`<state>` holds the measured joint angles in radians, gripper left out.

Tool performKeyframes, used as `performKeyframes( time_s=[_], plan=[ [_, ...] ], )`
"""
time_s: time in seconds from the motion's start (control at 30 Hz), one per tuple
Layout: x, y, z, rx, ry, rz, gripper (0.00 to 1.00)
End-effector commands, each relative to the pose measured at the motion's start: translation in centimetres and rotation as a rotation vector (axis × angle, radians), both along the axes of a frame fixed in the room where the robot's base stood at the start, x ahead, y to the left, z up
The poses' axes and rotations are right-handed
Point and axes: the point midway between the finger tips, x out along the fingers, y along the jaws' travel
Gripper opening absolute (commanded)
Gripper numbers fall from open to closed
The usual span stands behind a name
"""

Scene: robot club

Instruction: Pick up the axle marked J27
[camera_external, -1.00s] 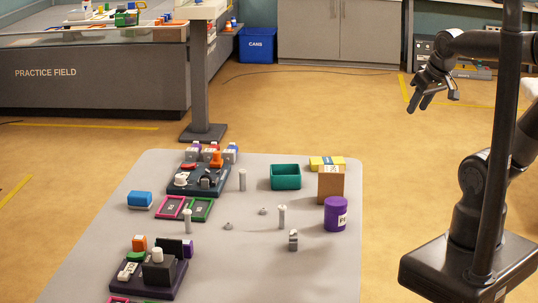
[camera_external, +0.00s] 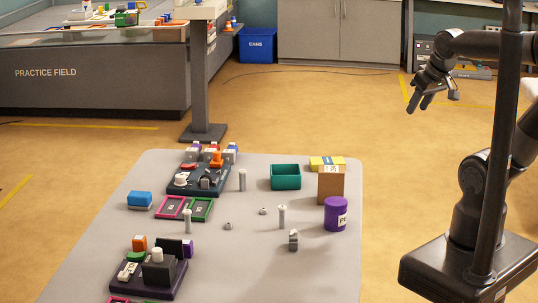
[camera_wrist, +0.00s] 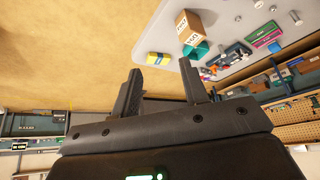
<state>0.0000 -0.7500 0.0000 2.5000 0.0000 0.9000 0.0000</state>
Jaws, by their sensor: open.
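Three grey upright posts that look like axles stand on the grey table (camera_external: 330,270) in the external view: one at the back (camera_external: 242,181), one at the left (camera_external: 187,222) and one at the right (camera_external: 282,218). Their marks are too small to read, so I cannot tell which is J27. My gripper (camera_external: 418,107) is open and empty, high to the right of the table and well apart from the posts. In the wrist view my gripper (camera_wrist: 161,68) shows two spread fingers with nothing between them.
A teal bin (camera_external: 285,178), a cardboard box (camera_external: 330,184), a yellow box (camera_external: 320,162) and a purple canister (camera_external: 335,215) stand at the table's right. Dark trays with parts (camera_external: 173,291) stand at the left. A tall grey column (camera_external: 199,80) rises behind the table.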

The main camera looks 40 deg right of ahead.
Motion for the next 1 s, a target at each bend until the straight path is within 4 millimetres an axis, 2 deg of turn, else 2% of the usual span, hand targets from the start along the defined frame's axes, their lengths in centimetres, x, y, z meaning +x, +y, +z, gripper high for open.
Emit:
performKeyframes(
  time_s=[0.17,0.27,0.47,0.77,1.0],
  plan=[
    [0.2,0.1,0.1,0.002,0.001,0.003,0.41],
    [1.4,0.6,0.5,0.007,0.007,0.015,0.41],
    [6.7,3.2,2.0,0.027,0.026,0.064,0.41],
    [15.8,9.9,2.4,0.047,0.056,0.140,0.41],
    [22.2,17.4,0.4,0.046,0.078,0.199,0.41]
  ],
)
